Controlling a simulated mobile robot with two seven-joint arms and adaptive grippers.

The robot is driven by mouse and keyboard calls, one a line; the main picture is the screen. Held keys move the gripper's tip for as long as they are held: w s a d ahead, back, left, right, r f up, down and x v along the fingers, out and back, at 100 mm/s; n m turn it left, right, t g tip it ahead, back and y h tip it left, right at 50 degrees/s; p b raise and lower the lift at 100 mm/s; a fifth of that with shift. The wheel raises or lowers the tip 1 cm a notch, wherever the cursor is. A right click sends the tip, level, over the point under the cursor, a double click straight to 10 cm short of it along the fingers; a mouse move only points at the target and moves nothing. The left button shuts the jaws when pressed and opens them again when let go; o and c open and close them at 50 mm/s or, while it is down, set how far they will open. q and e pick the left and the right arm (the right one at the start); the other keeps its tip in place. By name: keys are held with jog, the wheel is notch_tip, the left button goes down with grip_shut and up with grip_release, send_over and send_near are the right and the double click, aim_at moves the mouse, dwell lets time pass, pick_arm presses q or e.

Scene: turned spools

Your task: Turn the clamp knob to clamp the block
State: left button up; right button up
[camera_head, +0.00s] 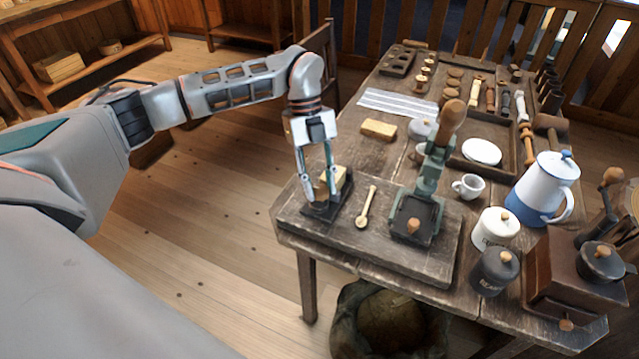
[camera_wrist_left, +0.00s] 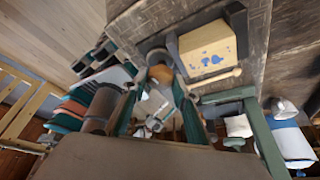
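The block (camera_head: 341,177) is pale yellow and sits in a small dark clamp (camera_head: 318,209) at the left end of the wooden board. In the left wrist view the block (camera_wrist_left: 208,50) shows blue marks on one face. The clamp's round brown knob (camera_wrist_left: 159,73) is beside the block, between my left fingertips. My left gripper (camera_head: 321,190) points down at the clamp, its fingers partly closed and seemingly touching the knob on both sides. The fingers partly hide the knob in the head view. My right gripper is not in view.
A wooden spoon (camera_head: 366,207) lies right of the clamp. A green press with a wooden handle (camera_head: 453,114) stands further right. Lidded jars (camera_head: 496,229), a white and blue jug (camera_head: 545,187) and a grinder fill the right side. The floor left of the table is clear.

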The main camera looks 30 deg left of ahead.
pick_arm(q)
jog(key=shift+w+d+r+m+g+y+p, duration=0.1)
jog(key=shift+m+g+y+p, duration=0.05)
jog(key=shift+m+p, duration=0.5)
jog(key=shift+r+m+g+y+p, duration=0.1)
jog(key=shift+m+g+y+p, duration=0.05)
jog(key=shift+m+p, duration=0.45)
jog(key=shift+f+m+g+y+p, duration=0.2)
jog(key=shift+m+p, duration=0.3)
jog(key=shift+m, duration=0.35)
jog(key=shift+m+g+y+p, duration=0.1)
jog(key=shift+m+y+p, duration=0.3)
jog(key=shift+m, duration=0.4)
jog(key=o, duration=0.8)
jog(key=v, duration=1.2)
